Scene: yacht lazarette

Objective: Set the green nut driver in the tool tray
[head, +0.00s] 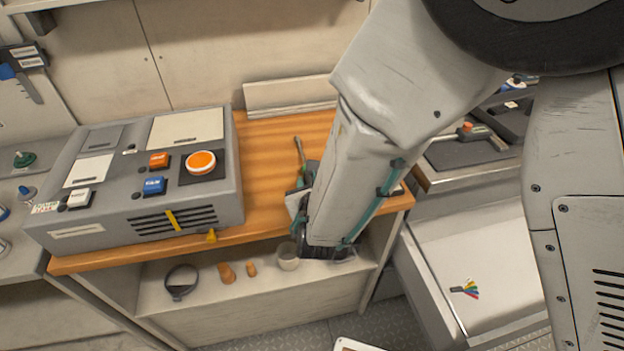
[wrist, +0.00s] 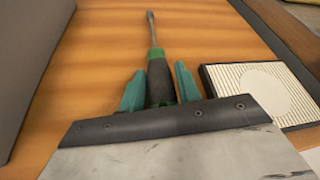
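The green nut driver (wrist: 157,76) lies on the orange wooden counter, its metal shaft pointing away from my gripper. It has a dark grip with green bands. In the head view its shaft (head: 299,150) shows just left of my arm; most of the handle is hidden. My gripper (wrist: 160,82) is low over the counter with its two teal fingers on either side of the handle. Narrow gaps seem to show between fingertips and handle, so it looks open around it. A dark tray (head: 455,157), apparently the tool tray, is right of my arm, partly hidden.
A grey control box (head: 140,230) with buttons stands left of the driver. A pale ribbed pad with a round disc (wrist: 262,92) lies close right of my gripper.

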